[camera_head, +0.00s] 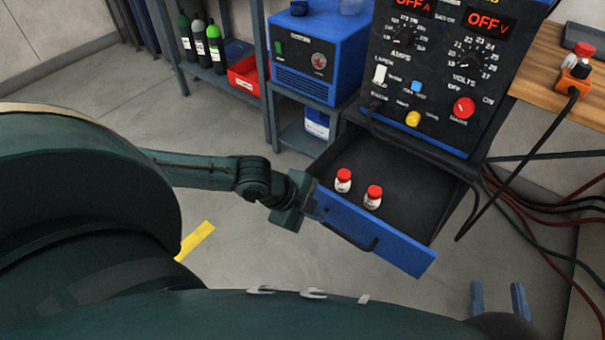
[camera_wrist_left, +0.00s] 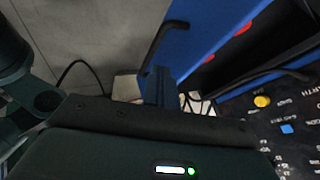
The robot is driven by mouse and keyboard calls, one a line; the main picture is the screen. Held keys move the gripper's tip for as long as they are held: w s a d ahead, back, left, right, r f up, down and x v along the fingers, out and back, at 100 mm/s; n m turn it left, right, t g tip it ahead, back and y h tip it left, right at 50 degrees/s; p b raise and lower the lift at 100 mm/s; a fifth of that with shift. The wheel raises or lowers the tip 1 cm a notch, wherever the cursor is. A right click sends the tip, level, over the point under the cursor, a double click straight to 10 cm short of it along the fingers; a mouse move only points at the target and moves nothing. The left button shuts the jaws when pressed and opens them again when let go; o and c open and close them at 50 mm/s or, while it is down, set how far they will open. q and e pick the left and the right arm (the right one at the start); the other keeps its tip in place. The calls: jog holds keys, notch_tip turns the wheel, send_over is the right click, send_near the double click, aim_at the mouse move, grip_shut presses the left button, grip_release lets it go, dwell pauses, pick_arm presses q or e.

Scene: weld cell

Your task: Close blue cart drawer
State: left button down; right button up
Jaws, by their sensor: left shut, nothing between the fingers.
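The cart drawer stands pulled out, with its blue front (camera_head: 385,240) and dark handle (camera_head: 352,238) facing the lower left. Two small white jars with red lids, one left (camera_head: 343,180) and one right (camera_head: 373,197), stand inside. My left gripper (camera_head: 317,203) is shut and empty at the left end of the drawer front; I cannot tell whether it touches. In the left wrist view, the shut blue fingers (camera_wrist_left: 160,86) are beside the blue front (camera_wrist_left: 205,38) and its handle (camera_wrist_left: 165,38). My right gripper (camera_head: 499,299) shows two separated blue fingers at the lower right, open and empty, away from the drawer.
The welder panel (camera_head: 430,70) stands above the drawer, its displays reading OFF. A blue machine (camera_head: 320,55) sits on a grey shelf to the left. Cables (camera_head: 530,205) hang at the right, near a wooden bench (camera_head: 545,70). The floor before the drawer is clear.

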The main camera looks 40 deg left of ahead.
aim_at(342, 211)
pick_arm(q)
jog(key=w, duration=0.1)
jog(key=w+f+b, duration=0.1)
jog(key=w, duration=0.1)
jog(key=shift+w+d+f, duration=0.2)
jog(key=shift+w+d, duration=0.1)
jog(key=shift+d, duration=0.05)
jog(key=shift+w+r+b, duration=0.1)
jog(key=shift+w+b, duration=0.2)
jog(key=shift+w, duration=0.25)
pick_arm(e)
jog(key=shift+w+a+m, duration=0.15)
jog(key=shift+m, duration=0.15)
